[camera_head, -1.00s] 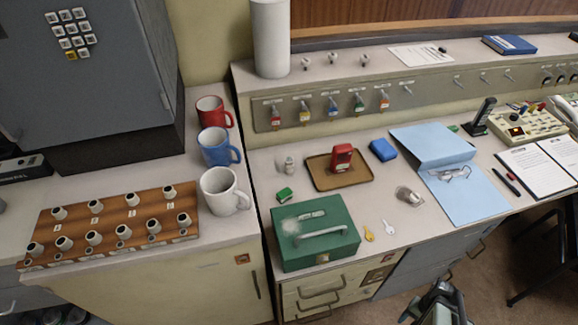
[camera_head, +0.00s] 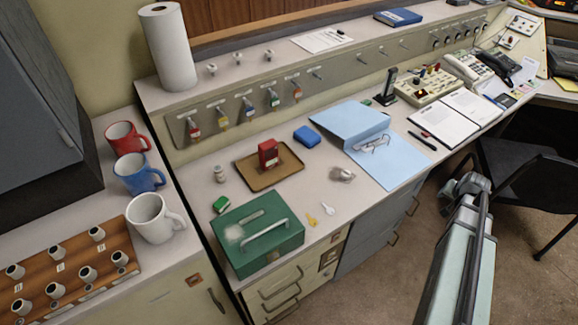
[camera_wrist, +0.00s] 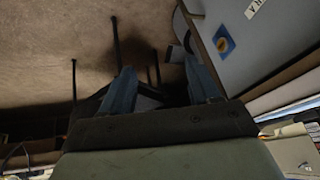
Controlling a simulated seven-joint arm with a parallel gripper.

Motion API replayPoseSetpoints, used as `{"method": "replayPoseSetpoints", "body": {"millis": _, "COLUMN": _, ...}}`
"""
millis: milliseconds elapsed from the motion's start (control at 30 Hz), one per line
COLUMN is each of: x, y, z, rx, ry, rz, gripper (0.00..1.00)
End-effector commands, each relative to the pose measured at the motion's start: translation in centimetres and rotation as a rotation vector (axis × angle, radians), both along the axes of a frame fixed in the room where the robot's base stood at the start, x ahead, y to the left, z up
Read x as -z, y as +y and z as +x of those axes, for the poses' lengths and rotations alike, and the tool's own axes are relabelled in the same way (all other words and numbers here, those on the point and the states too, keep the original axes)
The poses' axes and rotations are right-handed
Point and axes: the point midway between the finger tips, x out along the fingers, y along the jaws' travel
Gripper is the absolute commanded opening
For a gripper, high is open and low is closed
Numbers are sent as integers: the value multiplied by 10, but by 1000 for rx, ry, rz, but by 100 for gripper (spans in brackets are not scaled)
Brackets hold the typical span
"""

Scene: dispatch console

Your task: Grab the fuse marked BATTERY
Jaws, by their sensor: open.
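Several white, cylindrical fuses (camera_head: 58,253) with dark round ends stand in rows on a brown wooden board (camera_head: 77,245) at the lower left of the head view. Small white labels lie between them, too small to read, so I cannot tell which is marked BATTERY. The board's left end is cut off by the picture edge. My gripper (camera_wrist: 163,88) is open and empty in the wrist view, its two blue-grey fingers apart over the floor. My arm shows at the right of the head view, far from the fuse board.
Red, blue and white mugs (camera_head: 150,222) stand behind and right of the board. A green cash box (camera_head: 262,235), brown tray (camera_head: 250,178) and blue folder (camera_head: 400,170) lie on the desk. A black chair (camera_head: 530,175) stands at right. Open floor (camera_head: 400,270) lies around my arm.

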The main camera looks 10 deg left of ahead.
Motion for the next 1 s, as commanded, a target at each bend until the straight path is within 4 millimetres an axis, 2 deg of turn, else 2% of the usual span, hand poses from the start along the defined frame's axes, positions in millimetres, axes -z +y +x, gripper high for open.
{"method": "replayPoseSetpoints", "body": {"millis": 33, "x": -18, "y": -10, "z": 10, "rx": 8, "ry": -32, "rz": -10, "gripper": 61}}
{"method": "replayPoseSetpoints", "body": {"millis": 200, "x": -67, "y": -22, "z": 34, "rx": 8, "ry": -108, "rz": -33, "gripper": 61}}
{"method": "replayPoseSetpoints", "body": {"millis": 267, "x": -82, "y": -21, "z": 42, "rx": -1, "ry": -128, "rz": -39, "gripper": 61}}
{"method": "replayPoseSetpoints", "body": {"millis": 367, "x": -106, "y": -9, "z": 55, "rx": -33, "ry": -153, "rz": -44, "gripper": 61}}
{"method": "replayPoseSetpoints", "body": {"millis": 467, "x": -128, "y": 21, "z": 70, "rx": -96, "ry": -161, "rz": -42, "gripper": 61}}
{"method": "replayPoseSetpoints", "body": {"millis": 567, "x": -140, "y": 57, "z": 79, "rx": -170, "ry": -152, "rz": -36, "gripper": 61}}
{"method": "replayPoseSetpoints", "body": {"millis": 700, "x": -150, "y": 118, "z": 86, "rx": -288, "ry": -123, "rz": -20, "gripper": 61}}
{"method": "replayPoseSetpoints", "body": {"millis": 1000, "x": -162, "y": 255, "z": 77, "rx": -561, "ry": -42, "rz": 10, "gripper": 61}}
